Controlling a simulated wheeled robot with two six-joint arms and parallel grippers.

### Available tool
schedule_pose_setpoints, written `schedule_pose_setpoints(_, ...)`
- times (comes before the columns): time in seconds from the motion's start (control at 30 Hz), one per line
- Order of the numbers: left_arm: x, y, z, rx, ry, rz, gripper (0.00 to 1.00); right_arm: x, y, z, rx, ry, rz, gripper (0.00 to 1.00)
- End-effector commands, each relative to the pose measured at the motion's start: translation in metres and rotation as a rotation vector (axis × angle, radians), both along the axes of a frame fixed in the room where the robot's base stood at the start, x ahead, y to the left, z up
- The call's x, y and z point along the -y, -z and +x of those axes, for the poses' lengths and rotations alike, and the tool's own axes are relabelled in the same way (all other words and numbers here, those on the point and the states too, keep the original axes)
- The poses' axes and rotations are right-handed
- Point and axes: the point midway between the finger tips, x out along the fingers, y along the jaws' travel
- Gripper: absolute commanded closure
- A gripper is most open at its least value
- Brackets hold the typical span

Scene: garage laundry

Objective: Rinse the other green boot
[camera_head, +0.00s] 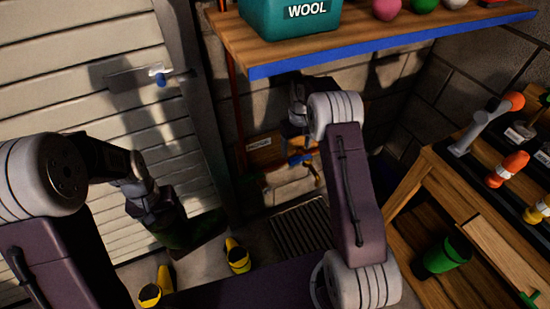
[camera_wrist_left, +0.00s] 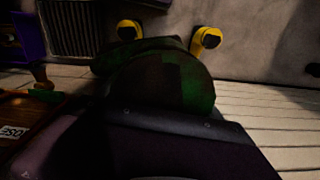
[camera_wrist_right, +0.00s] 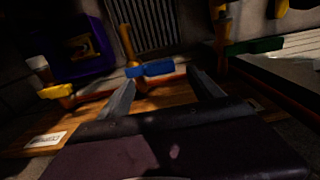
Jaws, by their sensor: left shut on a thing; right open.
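A dark green boot (camera_head: 195,231) hangs in my left gripper (camera_head: 152,208), left of the floor drain in the head view. In the left wrist view the boot (camera_wrist_left: 175,80) fills the middle, with dark patches; the fingertips are hidden there. My right gripper (camera_head: 298,112) is up near the back wall. In the right wrist view its fingers (camera_wrist_right: 162,92) are apart and empty, with a blue handle (camera_wrist_right: 150,69) just beyond them. A green object (camera_head: 443,256) with a dark part lies on the bench's lower shelf; I cannot tell if it is a boot.
A floor grate (camera_head: 300,228) lies at the wall's foot. A wooden shelf (camera_head: 375,40) overhangs the right arm. A wooden workbench (camera_head: 440,190) closes off the right. A labelled board (camera_head: 264,148) is by the wall.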

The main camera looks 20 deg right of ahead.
Motion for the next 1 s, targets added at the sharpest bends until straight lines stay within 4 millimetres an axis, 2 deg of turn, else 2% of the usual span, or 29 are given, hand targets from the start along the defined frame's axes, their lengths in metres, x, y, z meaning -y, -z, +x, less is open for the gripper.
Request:
schedule_pose_setpoints(0.03, 0.000, 0.009, 0.000, 0.001, 0.000, 0.000, 0.98, 0.000, 0.016, -0.001, -0.002, 0.000, 0.001, 0.25)
schedule_pose_setpoints(0.2, 0.000, 0.018, 0.000, 0.001, 0.000, 0.000, 0.98, 0.000, 0.042, 0.000, 0.000, 0.000, 0.000, 0.25)
schedule_pose_setpoints(0.37, 0.000, 0.020, 0.000, 0.002, 0.000, 0.000, 0.98, 0.000, 0.052, 0.000, 0.000, 0.000, 0.000, 0.25)
schedule_pose_setpoints(0.6, 0.000, 0.020, 0.000, 0.001, 0.000, 0.000, 0.98, 0.000, 0.053, 0.000, 0.001, 0.000, 0.000, 0.25)
schedule_pose_setpoints(0.63, 0.000, 0.020, 0.000, 0.001, 0.000, 0.000, 0.98, 0.000, 0.053, 0.000, 0.001, 0.000, 0.000, 0.28)
schedule_pose_setpoints(0.8, 0.000, 0.020, 0.000, 0.002, 0.000, 0.000, 0.98, 0.000, 0.052, 0.000, 0.001, 0.000, 0.000, 0.76)
schedule_pose_setpoints(0.9, 0.000, 0.020, 0.000, 0.001, 0.000, 0.000, 0.98, 0.000, 0.052, 0.000, 0.001, 0.000, 0.000, 1.00)
schedule_pose_setpoints(1.0, 0.000, 0.019, 0.000, 0.002, 0.000, 0.000, 0.98, 0.000, 0.052, 0.000, 0.001, 0.000, 0.000, 1.00)
